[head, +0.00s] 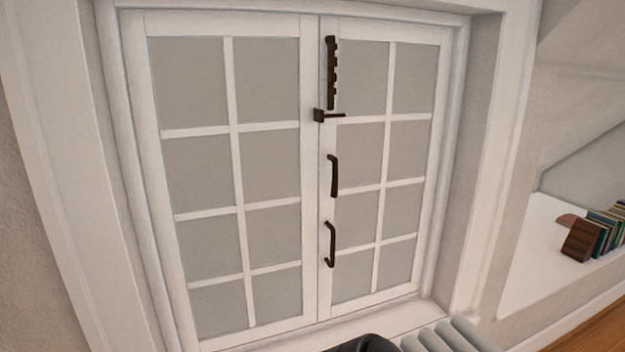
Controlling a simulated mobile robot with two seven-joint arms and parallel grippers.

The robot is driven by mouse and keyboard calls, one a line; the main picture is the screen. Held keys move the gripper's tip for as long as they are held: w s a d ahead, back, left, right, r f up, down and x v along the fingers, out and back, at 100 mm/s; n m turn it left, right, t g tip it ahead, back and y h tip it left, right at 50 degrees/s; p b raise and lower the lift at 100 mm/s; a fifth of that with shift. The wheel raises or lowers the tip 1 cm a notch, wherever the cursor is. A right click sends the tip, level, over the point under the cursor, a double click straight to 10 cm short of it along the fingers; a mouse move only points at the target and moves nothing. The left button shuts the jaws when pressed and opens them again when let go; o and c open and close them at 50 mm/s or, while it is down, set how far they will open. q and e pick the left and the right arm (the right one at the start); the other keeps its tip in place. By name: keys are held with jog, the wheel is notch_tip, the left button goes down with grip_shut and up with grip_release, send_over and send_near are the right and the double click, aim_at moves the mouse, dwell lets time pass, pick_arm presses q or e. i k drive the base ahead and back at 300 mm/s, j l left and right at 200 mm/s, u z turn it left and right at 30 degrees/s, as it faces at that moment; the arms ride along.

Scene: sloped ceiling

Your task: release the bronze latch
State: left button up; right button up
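A white two-leaf window (310,180) with small panes fills the middle of the head view, and its leaves look closed. Dark bronze fittings run down the meeting edge of the right leaf. At the top is an upright notched bar (331,72). Just below it is a small block with a short arm pointing right (320,115). Lower are a slim curved handle (334,176) and a bracket-shaped pull (332,244). I cannot tell for sure which fitting is the bronze latch. Neither of my grippers is in view.
A white ribbed radiator (450,338) stands below the sill at the bottom. A deep white frame surrounds the window. At the right, books (605,230) stand on a white ledge (545,262) beside a brown bookend (579,241). Wooden floor (600,330) shows at bottom right.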

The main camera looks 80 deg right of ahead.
aim_at(334, 186)
jog(key=i+z, duration=0.1)
jog(key=z, duration=2.85)
jog(key=k, duration=0.05)
